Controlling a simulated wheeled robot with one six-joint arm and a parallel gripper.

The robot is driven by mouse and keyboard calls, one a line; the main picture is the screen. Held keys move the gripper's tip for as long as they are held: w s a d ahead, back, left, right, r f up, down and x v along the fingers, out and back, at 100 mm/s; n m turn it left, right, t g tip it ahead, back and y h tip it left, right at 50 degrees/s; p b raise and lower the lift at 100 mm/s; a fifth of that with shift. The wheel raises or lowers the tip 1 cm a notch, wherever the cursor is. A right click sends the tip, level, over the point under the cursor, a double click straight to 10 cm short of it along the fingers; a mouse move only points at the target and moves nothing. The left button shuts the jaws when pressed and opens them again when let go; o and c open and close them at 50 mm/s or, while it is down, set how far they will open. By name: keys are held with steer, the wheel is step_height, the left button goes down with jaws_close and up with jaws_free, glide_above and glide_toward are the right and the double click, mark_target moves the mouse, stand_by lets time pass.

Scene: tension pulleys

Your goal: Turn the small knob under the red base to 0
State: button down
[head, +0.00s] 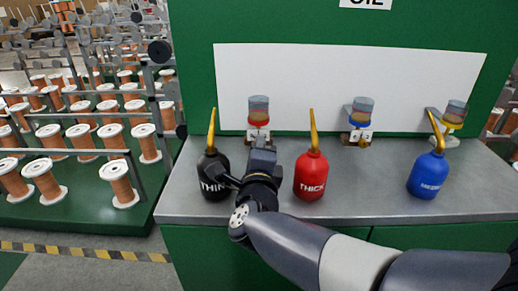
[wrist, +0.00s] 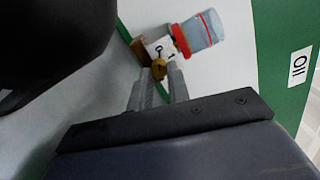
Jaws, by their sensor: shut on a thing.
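The oiler with the red base (head: 258,121) is the left one of three on the grey counter, with a clear cup above. In the wrist view its red base (wrist: 180,41) and cup lie tilted at the upper right. Below the base is a white plate (wrist: 161,46) with small marks, seemingly 0 and 1. The small brass knob (wrist: 159,69) sits at the plate's lower edge. My gripper (wrist: 160,76) is shut on this knob, one finger on each side. In the head view my gripper (head: 262,147) reaches the oiler and hides the knob. Which mark the knob points to is unclear.
A black THIN bottle (head: 213,177) stands close left of my gripper, and a red THICK bottle (head: 311,176) close right. A blue bottle (head: 428,177) and two more oilers (head: 361,118) stand further right. A white panel (head: 310,75) is behind. Wire spools fill racks at left.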

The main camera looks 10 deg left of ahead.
steer(key=shift+f, duration=0.1)
steer(key=c, duration=1.3)
jaws_free()
steer(key=shift+c, duration=0.2)
steer(key=p+v, duration=0.1)
steer(key=v, duration=1)
steer(key=shift+a+p, duration=0.1)
steer(key=shift+p, duration=0.3)
steer(key=shift+w, duration=0.15)
steer(key=b+x, duration=0.2)
steer(key=x, duration=0.8)
steer(key=shift+w, duration=0.35)
steer(key=shift+s, duration=0.15)
